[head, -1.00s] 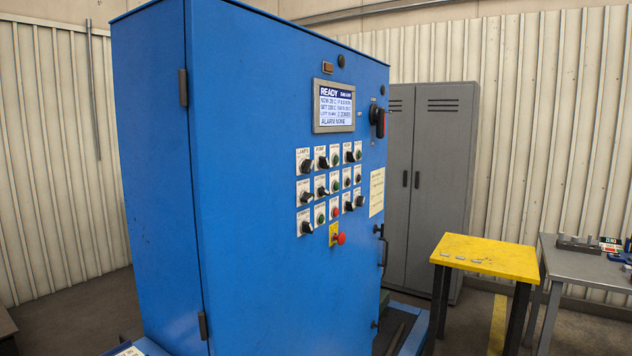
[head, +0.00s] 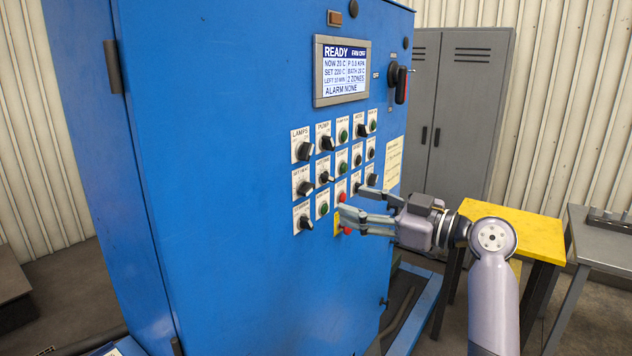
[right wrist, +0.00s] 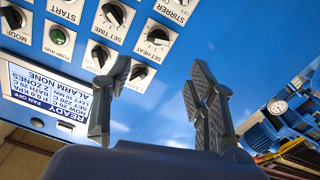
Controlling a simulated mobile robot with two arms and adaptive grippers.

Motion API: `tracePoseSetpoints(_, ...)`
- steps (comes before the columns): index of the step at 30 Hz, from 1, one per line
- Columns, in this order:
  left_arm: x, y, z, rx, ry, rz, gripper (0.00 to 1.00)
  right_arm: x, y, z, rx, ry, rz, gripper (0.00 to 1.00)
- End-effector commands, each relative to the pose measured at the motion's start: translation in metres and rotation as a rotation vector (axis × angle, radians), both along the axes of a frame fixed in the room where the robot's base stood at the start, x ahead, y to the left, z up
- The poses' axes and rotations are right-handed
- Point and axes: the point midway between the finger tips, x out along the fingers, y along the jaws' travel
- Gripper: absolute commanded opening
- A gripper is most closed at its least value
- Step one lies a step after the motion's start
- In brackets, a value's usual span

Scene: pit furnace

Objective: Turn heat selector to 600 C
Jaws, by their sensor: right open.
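The heat selector is the black SET HEAT knob (head: 306,188) on a white plate, in the left column of the blue cabinet's panel, between LAMPS and STIRRER. In the upside-down right wrist view the SET HEAT knob (right wrist: 158,37) lies beyond the fingertips. The display (head: 342,70) reads READY, NOW 20 C, SET 220 C. My right gripper (head: 350,202) is open and empty, reaching in from the right in front of the panel's lower right part, apart from the SET HEAT knob. My left gripper is not in view.
The LAMPS knob (head: 305,150) and STIRRER knob (head: 303,222) sit close above and below. A red button (head: 347,231) on a yellow plate is near my lower finger. A grey locker (head: 455,110) and yellow table (head: 515,232) stand to the right.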

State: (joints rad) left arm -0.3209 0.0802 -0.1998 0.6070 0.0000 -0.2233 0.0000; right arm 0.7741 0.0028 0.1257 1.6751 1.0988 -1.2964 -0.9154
Motion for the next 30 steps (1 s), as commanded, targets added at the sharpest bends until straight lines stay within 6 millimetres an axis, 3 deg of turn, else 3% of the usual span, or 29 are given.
tracePoseSetpoints(1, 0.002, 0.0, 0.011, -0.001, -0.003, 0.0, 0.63, 0.007, 0.01, 0.005, 0.004, 0.003, 0.003, 0.52)
tracePoseSetpoints(9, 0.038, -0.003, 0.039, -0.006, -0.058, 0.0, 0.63, 0.04, 0.056, 0.005, 0.003, 0.004, 0.002, 0.52)
tracePoseSetpoints(15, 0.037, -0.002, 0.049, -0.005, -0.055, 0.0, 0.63, 0.057, 0.078, 0.003, 0.003, 0.002, 0.0, 0.52)
tracePoseSetpoints(21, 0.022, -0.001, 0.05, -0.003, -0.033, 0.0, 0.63, 0.062, 0.085, 0.0, -0.001, 0.001, -0.001, 0.52)
tracePoseSetpoints(28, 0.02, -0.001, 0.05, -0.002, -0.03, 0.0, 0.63, 0.062, 0.085, -0.001, -0.001, 0.001, -0.001, 0.52)
tracePoseSetpoints(30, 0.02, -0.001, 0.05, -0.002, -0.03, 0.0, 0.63, 0.062, 0.085, -0.001, -0.001, 0.0, -0.001, 0.47)
